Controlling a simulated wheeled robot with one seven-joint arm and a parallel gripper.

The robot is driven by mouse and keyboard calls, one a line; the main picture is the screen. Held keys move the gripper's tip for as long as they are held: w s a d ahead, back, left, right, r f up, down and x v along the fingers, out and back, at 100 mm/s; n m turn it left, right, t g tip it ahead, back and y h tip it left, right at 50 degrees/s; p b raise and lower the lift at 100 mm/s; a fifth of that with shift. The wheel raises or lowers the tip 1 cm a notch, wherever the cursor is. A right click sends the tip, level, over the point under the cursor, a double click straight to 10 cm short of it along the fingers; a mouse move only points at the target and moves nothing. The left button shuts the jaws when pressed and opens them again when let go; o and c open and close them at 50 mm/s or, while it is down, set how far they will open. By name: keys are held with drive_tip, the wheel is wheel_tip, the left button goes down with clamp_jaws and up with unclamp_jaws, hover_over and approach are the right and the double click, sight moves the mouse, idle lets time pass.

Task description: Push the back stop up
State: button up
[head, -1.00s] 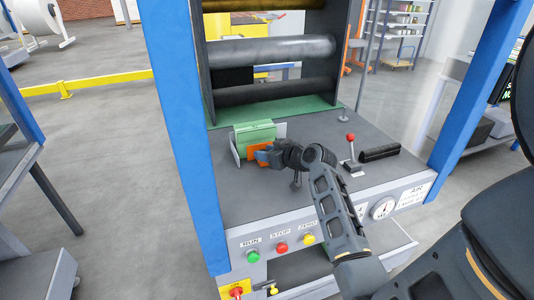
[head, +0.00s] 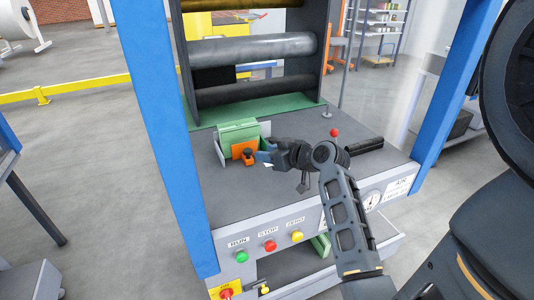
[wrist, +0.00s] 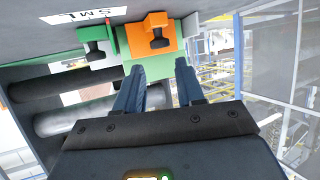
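On the machine's grey bed stands an upright green plate pair (head: 238,133), with an orange bracket (head: 244,150) carrying a dark knob at its front. I cannot tell for sure which part is the back stop. The wrist view shows the orange bracket (wrist: 152,46) with its black knob, a green bracket (wrist: 95,35) with another knob to its left, and a pale plate (wrist: 98,54) behind. My gripper (head: 264,157) is just right of the orange bracket. In the wrist view its two blue fingers (wrist: 161,66) are apart with nothing between them, below the orange bracket.
A lever with a red ball (head: 335,132) and a black bar (head: 362,146) stand to the right on the bed. Rollers (head: 252,50) are behind, blue posts (head: 160,130) at the sides. An S M L label (wrist: 85,15) is beside the brackets. The front left bed is clear.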

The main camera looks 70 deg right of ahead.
sight(251, 153)
drive_tip(key=shift+s+a+f+m, duration=0.25)
drive_tip(key=shift+s+m, duration=0.2)
drive_tip(key=shift+m, duration=0.45)
drive_tip(key=shift+c, duration=1.4)
drive_tip(key=s+m, duration=0.1)
drive_tip(key=m, duration=0.1)
drive_tip(key=s+a+m+t, duration=0.1)
drive_tip(key=m, duration=0.2)
drive_tip(key=s+m, duration=0.2)
drive_tip(key=shift+a+f+m+t, duration=0.2)
drive_tip(key=shift+f+m+t, duration=0.1)
drive_tip(key=shift+f+m, duration=0.1)
clamp_jaws()
drive_tip(key=s+m, duration=0.1)
drive_tip(key=m, duration=0.1)
drive_tip(key=s+m, duration=0.1)
drive_tip(key=m, duration=0.1)
drive_tip(key=s+a+m+t, duration=0.1)
drive_tip(key=m, duration=0.1)
drive_tip(key=shift+s+r+b, duration=0.1)
drive_tip(key=shift+r+b, duration=0.05)
drive_tip(key=shift+b, duration=0.2)
drive_tip(key=shift+s+r+m, duration=0.1)
drive_tip(key=shift+s+m, duration=0.15)
drive_tip(key=shift+m, duration=0.45)
drive_tip(key=p+x, duration=0.2)
drive_tip(key=x, duration=1.1)
drive_tip(key=shift+w+d, duration=0.15)
drive_tip(key=shift+w, duration=0.25)
